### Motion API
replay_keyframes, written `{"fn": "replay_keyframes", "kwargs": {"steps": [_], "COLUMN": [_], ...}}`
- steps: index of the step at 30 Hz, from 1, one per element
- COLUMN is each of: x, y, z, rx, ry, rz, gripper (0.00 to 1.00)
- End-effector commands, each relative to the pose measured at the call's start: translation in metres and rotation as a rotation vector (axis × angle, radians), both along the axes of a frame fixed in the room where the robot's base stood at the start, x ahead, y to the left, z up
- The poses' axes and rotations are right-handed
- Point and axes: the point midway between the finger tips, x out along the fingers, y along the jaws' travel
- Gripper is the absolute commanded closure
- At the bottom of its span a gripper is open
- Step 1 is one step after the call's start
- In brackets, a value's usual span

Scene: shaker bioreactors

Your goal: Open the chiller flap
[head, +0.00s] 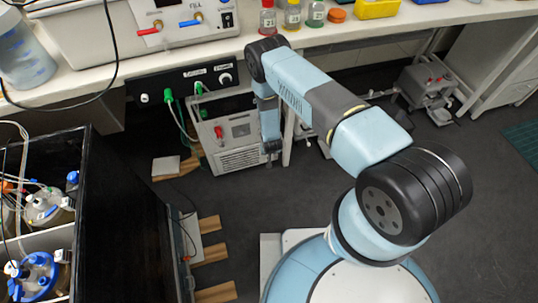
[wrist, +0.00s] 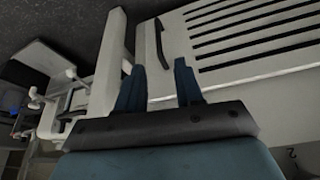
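The chiller (head: 208,155) is a white box on the floor under the bench, with a red part on its front and a slotted grille low down. In the wrist view, a pale panel with long dark slots (wrist: 250,45) fills the upper right. A short dark curved handle (wrist: 160,44) sits on its plain part; this panel looks like the flap. My gripper (wrist: 159,72) is open, its two blue fingers apart with nothing held between them. The handle lies just beyond the fingertips, apart from them. In the head view my gripper (head: 271,152) hangs at the chiller's right front.
The bench (head: 330,36) runs above the chiller and holds small bottles. A dark panel with green plugs and hoses (head: 185,82) hangs below its edge. A black-walled enclosure (head: 125,210) stands at left.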

Motion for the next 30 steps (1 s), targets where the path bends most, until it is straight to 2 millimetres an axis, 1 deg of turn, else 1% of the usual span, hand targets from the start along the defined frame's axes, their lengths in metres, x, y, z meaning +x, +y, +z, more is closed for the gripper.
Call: {"fn": "replay_keyframes", "kwargs": {"steps": [1,3,12,16,22,30], "x": [0.003,0.007,0.024,0.031,0.038,0.04], "y": [-0.001,-0.002,-0.001,-0.001,0.0,0.0], "z": [-0.009,-0.019,-0.06,-0.075,-0.09,-0.095], "rx": [-0.001,-0.001,0.0,0.0,0.0,0.001], "ry": [0.001,0.001,0.001,0.002,0.001,0.001], "rz": [-0.001,-0.004,-0.003,-0.003,-0.004,-0.004], "gripper": [0.64,0.64,0.64,0.64,0.64,0.64]}}
